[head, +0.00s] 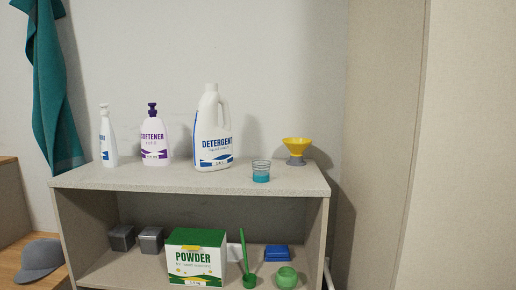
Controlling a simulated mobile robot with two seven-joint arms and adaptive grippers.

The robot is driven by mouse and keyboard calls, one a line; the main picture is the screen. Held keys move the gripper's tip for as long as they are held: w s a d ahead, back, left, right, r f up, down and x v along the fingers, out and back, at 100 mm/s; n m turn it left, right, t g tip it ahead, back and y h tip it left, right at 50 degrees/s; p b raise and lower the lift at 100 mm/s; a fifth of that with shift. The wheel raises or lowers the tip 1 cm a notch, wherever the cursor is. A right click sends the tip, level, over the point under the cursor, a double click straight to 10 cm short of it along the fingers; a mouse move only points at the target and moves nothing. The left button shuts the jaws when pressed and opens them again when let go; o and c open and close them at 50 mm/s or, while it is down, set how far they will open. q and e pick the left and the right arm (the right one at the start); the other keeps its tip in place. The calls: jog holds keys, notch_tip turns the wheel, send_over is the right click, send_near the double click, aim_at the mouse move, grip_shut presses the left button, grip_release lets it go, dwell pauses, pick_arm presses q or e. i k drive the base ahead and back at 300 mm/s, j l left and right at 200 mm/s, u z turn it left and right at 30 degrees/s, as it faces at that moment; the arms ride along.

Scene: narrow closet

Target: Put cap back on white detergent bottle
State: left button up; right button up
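The white detergent bottle (213,132) stands upright on the top of the shelf unit, with a blue "DETERGENT" label and a handle on its right side. Its narrow neck (211,88) is white at the top; I cannot tell at this size whether that is a bare opening or a cap. No separate cap can be clearly identified. A small clear cup with teal contents (261,172) stands to the right of the bottle, near the front edge. Neither of my grippers is in view.
A softener bottle (154,138) and a white bottle (107,140) stand to the left. A yellow funnel-shaped item on a grey base (296,148) stands right. The shelf top (120,178) is clear in front. Below are a powder box (196,262) and a green cup (287,278).

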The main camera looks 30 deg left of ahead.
aim_at(213, 144)
jog(key=u, duration=1.25)
